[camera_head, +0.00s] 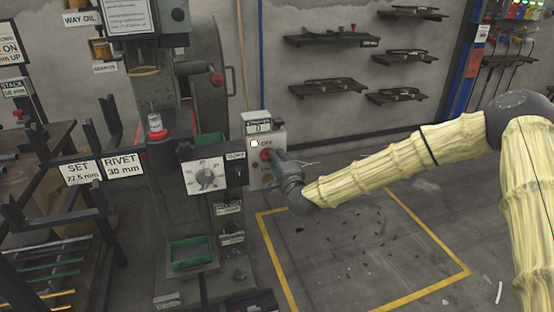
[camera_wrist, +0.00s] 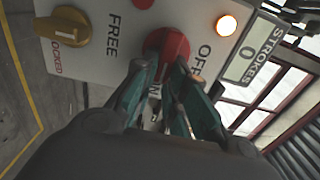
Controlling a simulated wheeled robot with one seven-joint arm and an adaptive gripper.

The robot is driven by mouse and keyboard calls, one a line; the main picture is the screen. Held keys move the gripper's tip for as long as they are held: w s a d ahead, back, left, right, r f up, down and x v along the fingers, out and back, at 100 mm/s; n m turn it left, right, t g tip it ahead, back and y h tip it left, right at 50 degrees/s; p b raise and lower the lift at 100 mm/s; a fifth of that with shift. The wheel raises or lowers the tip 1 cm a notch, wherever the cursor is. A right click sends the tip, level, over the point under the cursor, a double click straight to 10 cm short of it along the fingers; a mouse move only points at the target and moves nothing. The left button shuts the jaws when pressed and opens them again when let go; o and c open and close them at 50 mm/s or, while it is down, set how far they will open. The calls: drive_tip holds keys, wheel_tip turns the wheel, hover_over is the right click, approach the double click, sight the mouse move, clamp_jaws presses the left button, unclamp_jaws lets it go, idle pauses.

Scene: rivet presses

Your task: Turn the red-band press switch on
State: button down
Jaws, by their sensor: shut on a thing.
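The press (camera_head: 205,140) stands at the left of the head view, with a red band (camera_head: 157,133) on its post. Its pale switch box (camera_head: 280,132) is at the press's right side. In the wrist view the red switch knob (camera_wrist: 168,46) is on this box, with OFF printed to its right and part of another label below, behind the fingers. My gripper (camera_wrist: 165,68) is shut on the red knob, its teal fingers either side of the knob's lower part. The knob also shows in the head view (camera_head: 265,154). The fingers hide its pointer, so I cannot tell its exact angle.
A lit lamp (camera_wrist: 227,25) and a STROKES counter (camera_wrist: 252,49) reading 0 are beside the knob. A yellow knob (camera_wrist: 64,27) marked FREE and LOCKED is to its left. Yellow-taped floor (camera_head: 360,250) right of the press is largely clear.

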drive_tip(key=c, duration=1.4)
unclamp_jaws()
drive_tip(key=shift+c, duration=0.2)
drive_tip(key=v, duration=1.2)
drive_tip(key=shift+f, duration=0.1)
